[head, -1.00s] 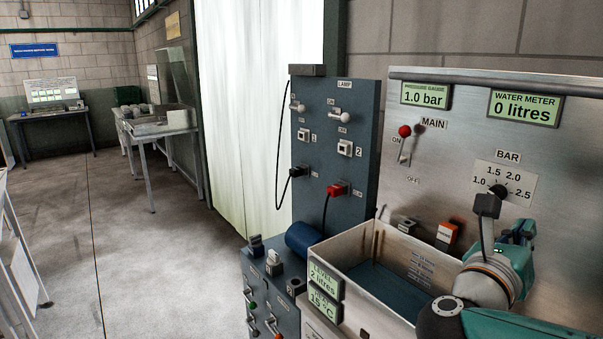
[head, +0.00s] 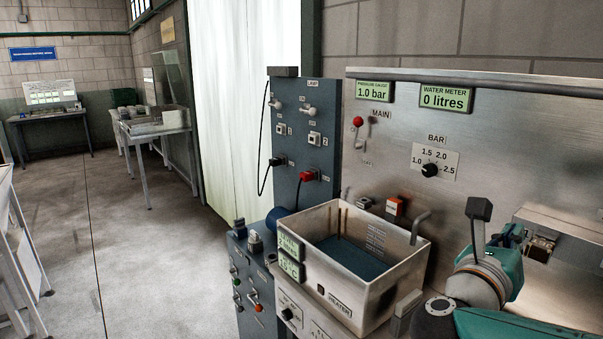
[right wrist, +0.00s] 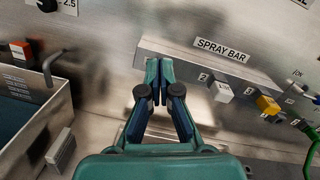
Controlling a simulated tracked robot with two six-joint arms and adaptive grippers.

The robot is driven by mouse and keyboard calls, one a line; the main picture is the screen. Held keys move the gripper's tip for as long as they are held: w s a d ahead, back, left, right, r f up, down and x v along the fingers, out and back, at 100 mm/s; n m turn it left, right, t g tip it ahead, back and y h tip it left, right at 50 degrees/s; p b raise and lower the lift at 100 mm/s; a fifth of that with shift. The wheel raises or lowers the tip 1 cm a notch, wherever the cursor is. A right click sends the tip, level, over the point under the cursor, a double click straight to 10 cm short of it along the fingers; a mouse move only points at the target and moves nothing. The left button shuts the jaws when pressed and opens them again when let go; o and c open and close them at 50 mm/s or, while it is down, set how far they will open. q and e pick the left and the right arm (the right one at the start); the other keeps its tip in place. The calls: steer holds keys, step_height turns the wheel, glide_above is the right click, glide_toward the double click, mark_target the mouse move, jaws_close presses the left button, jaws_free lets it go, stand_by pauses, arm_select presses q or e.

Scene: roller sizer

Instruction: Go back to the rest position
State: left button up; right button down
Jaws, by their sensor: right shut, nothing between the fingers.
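My right gripper (head: 512,236) shows partly behind its wrist in the head view, in front of the steel panel (head: 560,110). In the right wrist view its two fingers (right wrist: 159,70) are shut together with nothing between them. They point at the panel below the SPRAY BAR label (right wrist: 222,50), and I cannot tell how far off the panel is. The gripper is to the right of the BAR dial (head: 430,170) and apart from it. The dial's pointer looks turned toward the right, but the exact setting is unclear. My left gripper is not in view.
An open steel tank (head: 415,262) with a HEATER label stands left of my right arm. A bent pipe (head: 420,222) rises at its rim. A blue-grey LAMP panel (head: 305,150) with plugs stands behind.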

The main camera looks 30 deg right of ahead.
steer(key=w+a+f+n+y, duration=0.1)
steer(key=w+a+f+y, duration=0.2)
steer(key=f, duration=0.6)
steer(key=w+a+f+y, duration=0.1)
steer(key=w+f+y, duration=0.3)
steer(key=w+f, duration=0.3)
steer(key=s+a+f+m+g+y, duration=0.1)
steer(key=a+f+y, duration=0.25)
steer(key=f, duration=0.45)
steer(key=a+f+m+y, duration=0.1)
steer(key=a+f+y, duration=0.1)
steer(key=a+f, duration=0.45)
steer(key=s+a+f+m+g+y, duration=0.1)
steer(key=s+a+f+m+y, duration=0.1)
steer(key=a+f+m, duration=0.5)
steer(key=s+a+f+m+y, duration=0.3)
steer(key=a+f+m+y, duration=0.1)
steer(key=a+f+m, duration=0.4)
steer(key=s+a+f+m+g+y, duration=0.1)
steer(key=s+a+f+m+y, duration=0.2)
steer(key=a+f+m, duration=0.4)
step_height(320, 180, down, 7)
steer(key=m+y, duration=0.1)
steer(key=m, duration=0.2)
steer(key=shift+a+m+g, duration=0.3)
